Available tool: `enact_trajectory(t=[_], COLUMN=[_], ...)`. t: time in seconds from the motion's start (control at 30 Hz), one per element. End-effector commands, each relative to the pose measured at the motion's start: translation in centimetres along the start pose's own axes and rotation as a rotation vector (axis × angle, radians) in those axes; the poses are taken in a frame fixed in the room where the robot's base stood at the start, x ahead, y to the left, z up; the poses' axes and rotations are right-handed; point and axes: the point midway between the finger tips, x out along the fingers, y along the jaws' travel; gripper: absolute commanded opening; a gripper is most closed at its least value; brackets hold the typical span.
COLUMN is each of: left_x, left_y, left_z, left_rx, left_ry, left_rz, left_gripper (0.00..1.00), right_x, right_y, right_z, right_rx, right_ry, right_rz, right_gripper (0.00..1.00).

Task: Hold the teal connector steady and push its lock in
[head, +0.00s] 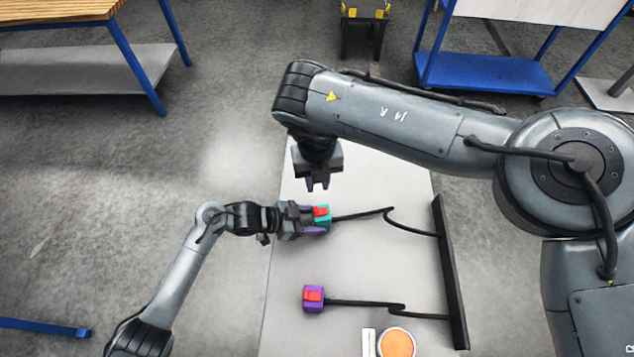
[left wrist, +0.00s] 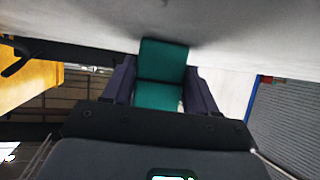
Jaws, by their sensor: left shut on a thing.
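The teal connector (head: 323,224) lies at the upper part of the pale table, with a red lock (head: 320,211) on top and a black cable running right. My left gripper (head: 314,219) is shut on it, one finger on each side. In the left wrist view the teal connector (left wrist: 161,73) sits between the dark fingers; its lock does not show there. My right gripper (head: 317,186) hangs just above and behind the connector, apart from it. Its two fingertips show a small gap and hold nothing. How far the lock stands out I cannot tell.
A purple connector (head: 314,306) with a red lock lies nearer on the table (head: 360,265). Both cables run to a black bar (head: 449,270) at the right. An orange disc (head: 397,343) and a white piece (head: 369,342) lie at the front edge.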

Motion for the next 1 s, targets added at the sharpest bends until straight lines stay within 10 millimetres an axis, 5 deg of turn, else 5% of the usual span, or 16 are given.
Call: enact_trajectory(t=[0.3, 0.33, 0.5, 1.0], left_x=[0.0, 0.0, 0.0, -1.6], left_y=[0.1, 0.1, 0.1, -0.1], left_z=[0.1, 0.1, 0.0, 0.1], left_rx=[0.0, 0.0, 0.0, 0.0], left_ry=[-0.001, -0.001, -0.001, -0.001], left_rz=[0.001, 0.002, 0.001, -0.002], left_gripper=[0.41, 0.62, 0.87, 0.87], right_x=[0.0, 0.0, 0.0, 0.0], right_y=[0.0, 0.0, 0.0, 0.0], right_z=[0.0, 0.0, 0.0, 0.0], right_rx=[0.0, 0.0, 0.0, 0.0], right_ry=[-0.001, -0.001, -0.001, -0.001], right_rz=[0.0, 0.0, 0.0, 0.0], right_gripper=[0.23, 0.23, 0.23, 0.23])
